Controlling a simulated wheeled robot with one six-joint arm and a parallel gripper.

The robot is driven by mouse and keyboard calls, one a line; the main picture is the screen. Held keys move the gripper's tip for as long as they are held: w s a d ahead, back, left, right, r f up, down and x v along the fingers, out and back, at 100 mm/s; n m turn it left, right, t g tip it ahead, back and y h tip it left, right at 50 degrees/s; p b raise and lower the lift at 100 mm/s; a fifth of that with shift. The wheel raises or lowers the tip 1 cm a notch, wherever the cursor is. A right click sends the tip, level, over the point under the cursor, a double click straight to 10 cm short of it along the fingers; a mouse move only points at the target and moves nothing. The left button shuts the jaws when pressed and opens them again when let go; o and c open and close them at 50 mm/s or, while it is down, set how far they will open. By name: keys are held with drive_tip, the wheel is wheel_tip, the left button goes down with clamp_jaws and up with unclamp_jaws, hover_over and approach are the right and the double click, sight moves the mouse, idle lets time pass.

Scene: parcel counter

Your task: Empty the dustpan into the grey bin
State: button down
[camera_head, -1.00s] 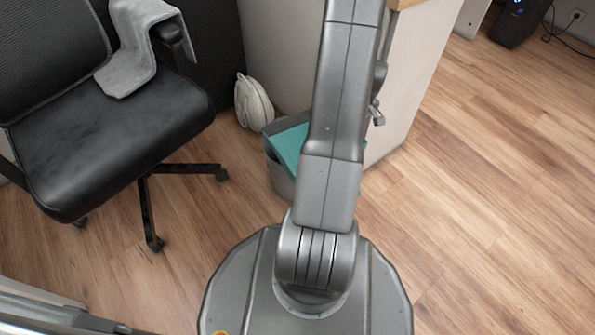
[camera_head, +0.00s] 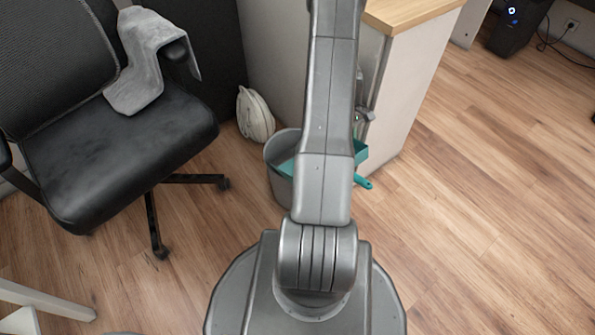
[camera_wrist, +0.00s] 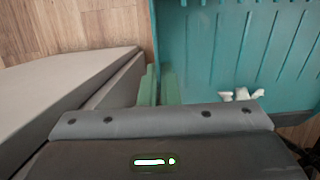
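The grey bin (camera_head: 281,186) stands on the floor beside the counter, partly hidden behind my arm. The teal dustpan (camera_head: 361,152) is at the bin's top, mostly hidden by my arm, with its handle (camera_head: 363,182) pointing to the lower right. Some teal also shows at the bin's opening. In the wrist view the ribbed dustpan (camera_wrist: 225,45) fills the upper right, with white crumpled scraps (camera_wrist: 240,95) on it. My gripper (camera_wrist: 158,86) appears shut on the dustpan's edge; the grip itself is partly hidden.
The counter (camera_head: 405,85) stands just right of and behind the bin. A white bag (camera_head: 255,115) leans by the wall left of the bin. A black office chair (camera_head: 120,145) with a grey cloth (camera_head: 150,65) is at the left.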

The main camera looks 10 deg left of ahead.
drive_tip(key=shift+w+a+r+g+h+p, duration=0.45)
drive_tip(key=shift+r+g+h+p, duration=0.05)
drive_tip(key=shift+g+h, duration=0.1)
drive_tip(key=shift+w+a+r+g+h+p, duration=0.3)
drive_tip(key=shift+w+a+g+h, duration=0.2)
drive_tip(key=shift+g+h, duration=0.05)
drive_tip(key=shift+w+a+r+g+h+p, duration=0.25)
drive_tip(key=shift+w+a+g+h, duration=0.2)
drive_tip(key=shift+g+h, duration=0.1)
drive_tip(key=shift+w+a+r+g+h+b, duration=0.1)
drive_tip(key=shift+w+a+g+h+b, duration=0.25)
drive_tip(key=shift+w+a+g+h, duration=0.45)
drive_tip(key=w+a+g+h+b, duration=0.2)
drive_tip(key=b, duration=0.1)
drive_tip(key=shift+w+a+r, duration=0.15)
drive_tip(key=shift+w+r, duration=0.05)
drive_tip(key=shift+r, duration=0.2)
drive_tip(key=shift+w+a+r, duration=0.15)
drive_tip(key=shift+a+r, duration=0.05)
drive_tip(key=shift+r, duration=0.1)
drive_tip(key=shift+f+b, duration=0.1)
drive_tip(key=shift+b, duration=0.55)
